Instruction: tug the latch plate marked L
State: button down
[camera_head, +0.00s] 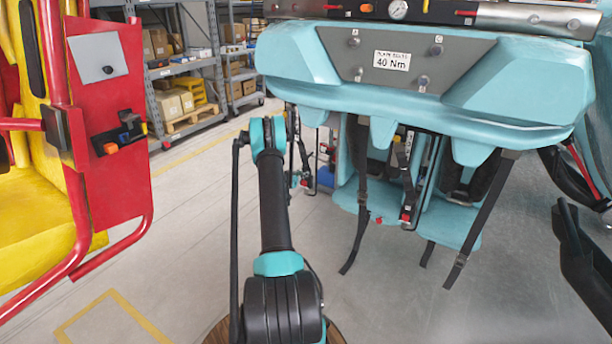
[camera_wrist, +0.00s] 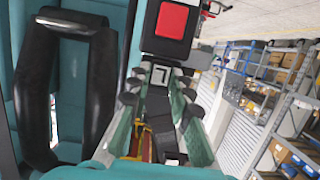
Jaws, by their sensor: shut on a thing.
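In the wrist view, a pale latch plate (camera_wrist: 159,74) with a dark L mark sits between the fingers of my gripper (camera_wrist: 158,88). My gripper is shut on this plate. A black strap (camera_wrist: 160,125) runs from the plate back between the fingers. A dark buckle with a red button (camera_wrist: 171,20) is right beyond the plate, and the plate's far end meets it. I cannot tell how deep the plate sits in the buckle. In the head view my arm hides the plate and most of the gripper.
A black padded loop (camera_wrist: 102,85) stands close left of my gripper in the wrist view. The teal seat unit (camera_head: 330,60) with hanging straps (camera_head: 362,205) is at the right in the head view. A red and yellow seat (camera_head: 105,120) stands left. Open floor (camera_head: 190,225) lies between.

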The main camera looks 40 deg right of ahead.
dwell(0.4)
jog(key=c, duration=1.3)
grip_release()
jog(key=shift+r, duration=0.1)
jog(key=shift+a, duration=0.15)
jog(key=s+a+r+n+y, duration=0.2)
jog(key=s+a+r, duration=0.35)
jog(key=a, duration=0.45)
jog(key=s+a+r+n+y, duration=0.15)
jog(key=s+a+r, duration=0.35)
jog(key=a, duration=0.5)
jog(key=s+a+r+n+y, duration=0.2)
jog(key=s+a+r+y, duration=0.15)
jog(key=a+r, duration=0.45)
jog(key=s+a+f+n+g+y, duration=0.1)
jog(key=s+a+f+n+y, duration=0.2)
jog(key=s+a, duration=2.2)
jog(key=s+n+y, duration=0.2)
jog(key=n+y, duration=0.2)
jog(key=n, duration=0.1)
jog(key=shift+s+a+g, duration=0.35)
jog(key=shift+g, duration=0.05)
